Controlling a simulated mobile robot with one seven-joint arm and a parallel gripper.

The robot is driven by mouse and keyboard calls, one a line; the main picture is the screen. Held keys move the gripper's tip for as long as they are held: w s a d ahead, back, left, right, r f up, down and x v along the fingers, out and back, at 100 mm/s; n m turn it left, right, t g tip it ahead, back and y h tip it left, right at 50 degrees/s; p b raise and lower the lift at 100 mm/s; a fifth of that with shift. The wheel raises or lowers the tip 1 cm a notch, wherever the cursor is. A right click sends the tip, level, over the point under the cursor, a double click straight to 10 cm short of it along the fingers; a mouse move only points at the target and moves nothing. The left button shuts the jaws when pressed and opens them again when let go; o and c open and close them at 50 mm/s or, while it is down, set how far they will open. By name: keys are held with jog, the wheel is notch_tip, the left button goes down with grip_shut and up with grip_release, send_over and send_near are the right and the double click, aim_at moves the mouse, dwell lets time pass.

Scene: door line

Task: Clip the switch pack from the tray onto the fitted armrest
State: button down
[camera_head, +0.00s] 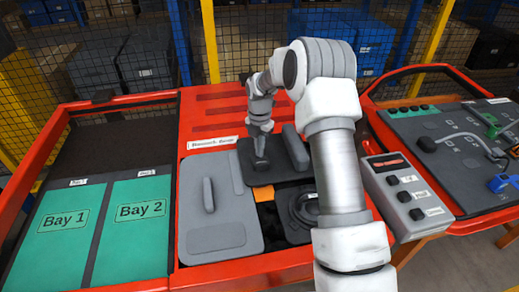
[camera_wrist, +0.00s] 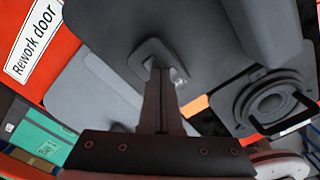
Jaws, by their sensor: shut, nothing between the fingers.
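My gripper (camera_head: 261,160) points down at the dark door panel (camera_head: 238,174). In the wrist view its fingers (camera_wrist: 161,74) are together, with their tips at a small grey rounded frame (camera_wrist: 143,54) on that panel. I cannot tell whether they touch it. A long raised dark bar, likely the armrest (camera_head: 295,147), stands on the panel right of the gripper and also shows in the wrist view (camera_wrist: 270,25). I cannot pick out the switch pack with certainty; the small frame may be it.
A light grey panel (camera_head: 225,238) lies left, marked near a "Rework door" label (camera_head: 213,143). Below the dark panel are an orange piece (camera_head: 263,193) and a round speaker part (camera_head: 303,207). Green Bay 1 (camera_head: 60,245) and Bay 2 (camera_head: 140,245) mats are bare. A button box (camera_head: 405,195) stands right.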

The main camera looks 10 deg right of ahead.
jog(key=shift+f, duration=0.2)
dwell(0.4)
jog(key=shift+r, duration=0.15)
notch_tip(320, 180, up, 7)
jog(key=p, duration=0.4)
dwell(0.4)
notch_tip(320, 180, up, 17)
jog(key=shift+r+p, duration=0.15)
jog(key=shift+p, duration=0.15)
dwell(0.8)
